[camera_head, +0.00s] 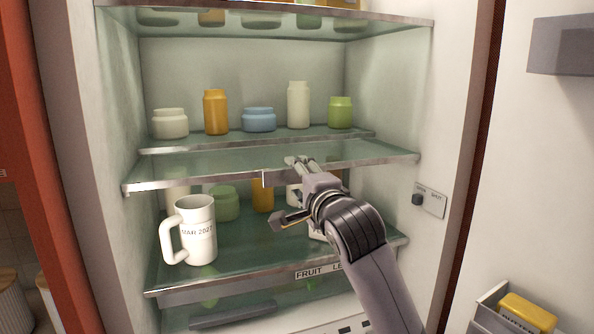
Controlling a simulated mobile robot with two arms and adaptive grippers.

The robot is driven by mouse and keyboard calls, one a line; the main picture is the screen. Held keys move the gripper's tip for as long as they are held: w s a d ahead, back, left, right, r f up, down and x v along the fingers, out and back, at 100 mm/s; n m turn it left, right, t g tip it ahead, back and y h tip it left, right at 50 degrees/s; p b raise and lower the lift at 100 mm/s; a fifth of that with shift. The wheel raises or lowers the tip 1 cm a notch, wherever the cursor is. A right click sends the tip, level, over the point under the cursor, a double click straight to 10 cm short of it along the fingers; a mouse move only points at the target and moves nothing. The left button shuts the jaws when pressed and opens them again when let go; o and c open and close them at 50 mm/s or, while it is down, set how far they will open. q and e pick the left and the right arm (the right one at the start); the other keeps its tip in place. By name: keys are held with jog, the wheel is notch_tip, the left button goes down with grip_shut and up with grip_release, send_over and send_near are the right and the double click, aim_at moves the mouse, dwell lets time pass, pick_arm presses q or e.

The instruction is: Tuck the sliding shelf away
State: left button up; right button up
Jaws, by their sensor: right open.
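The sliding shelf (215,166) is a glass pane with a metal front edge. It sticks out toward me beyond the shelf behind it, inside an open fridge-like cabinet. A small bracket or handle hangs at the middle of its front edge. My right gripper (286,192) is at the middle of that edge with its fingers spread, one over the edge in the picture and one below it. I cannot tell whether it touches the shelf. My left gripper is out of view.
Several jars stand on the rear shelf (258,140). A white mug (196,230) and more jars, including a green jar (225,203), stand on the lower shelf (220,280). A yellow item (527,312) sits in the door bin at the lower right. A knob (418,199) is on the right wall.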

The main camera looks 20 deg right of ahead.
jog(key=shift+w, duration=0.7)
jog(key=shift+c, duration=0.4)
grip_shut()
jog(key=shift+f, duration=0.1)
